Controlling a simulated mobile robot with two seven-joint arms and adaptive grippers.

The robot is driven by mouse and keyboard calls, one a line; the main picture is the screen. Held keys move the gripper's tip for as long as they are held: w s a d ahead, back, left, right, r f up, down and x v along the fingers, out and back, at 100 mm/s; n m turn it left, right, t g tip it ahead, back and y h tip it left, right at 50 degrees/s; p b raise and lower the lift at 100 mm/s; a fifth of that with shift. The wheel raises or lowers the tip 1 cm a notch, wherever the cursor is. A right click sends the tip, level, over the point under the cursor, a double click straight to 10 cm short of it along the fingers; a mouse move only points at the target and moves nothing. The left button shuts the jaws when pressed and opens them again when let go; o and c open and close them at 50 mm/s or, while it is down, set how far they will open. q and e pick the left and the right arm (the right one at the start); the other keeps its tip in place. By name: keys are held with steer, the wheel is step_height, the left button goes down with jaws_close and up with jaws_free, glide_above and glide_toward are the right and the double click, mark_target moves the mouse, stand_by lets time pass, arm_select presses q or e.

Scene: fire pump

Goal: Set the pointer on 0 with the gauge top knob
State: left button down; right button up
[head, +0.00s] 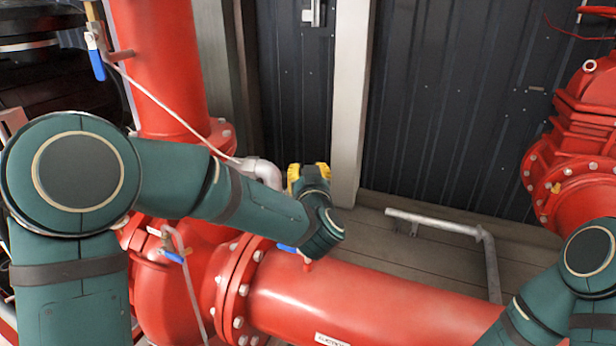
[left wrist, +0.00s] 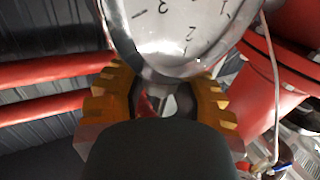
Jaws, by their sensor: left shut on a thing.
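The gauge (left wrist: 175,35) fills the top of the left wrist view. It has a pale dial with dark numerals and a shiny metal rim, and its upper part is cut off. I cannot make out the pointer or the 0 mark. The gauge top knob (left wrist: 165,103) is a small grey piece below the rim, mostly hidden by my wrist. My left gripper (left wrist: 160,98) has its orange-yellow fingers on both sides of the knob, shut on it. In the head view my left gripper (head: 308,174) is above the red pipe, and the gauge is hidden there.
A thick red flanged pipe (head: 370,295) runs below my left gripper. A blue-handled valve (head: 172,256) and thin hose are at the left. A grey bent pipe (head: 445,225) stands on the floor. A red pump body (head: 590,120) is at the right.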

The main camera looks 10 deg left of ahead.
arm_select(q)
steer(key=n+g+y, duration=0.1)
steer(key=y, duration=0.1)
steer(key=n+g+y+p, duration=0.1)
steer(key=n+y, duration=0.1)
steer(key=y, duration=0.1)
steer(key=shift+d+r+n, duration=0.1)
steer(key=shift+n, duration=0.2)
steer(key=shift+n+g+y+p, duration=1.15)
steer(key=shift+n+g+y, duration=0.75)
steer(key=shift+g+y, duration=0.35)
steer(key=shift+g, duration=0.35)
steer(key=c, duration=0.7)
jaws_free()
steer(key=shift+o, duration=0.2)
steer(key=v, duration=1.1)
steer(key=shift+s+d+f, duration=0.2)
steer(key=shift+s+d, duration=0.1)
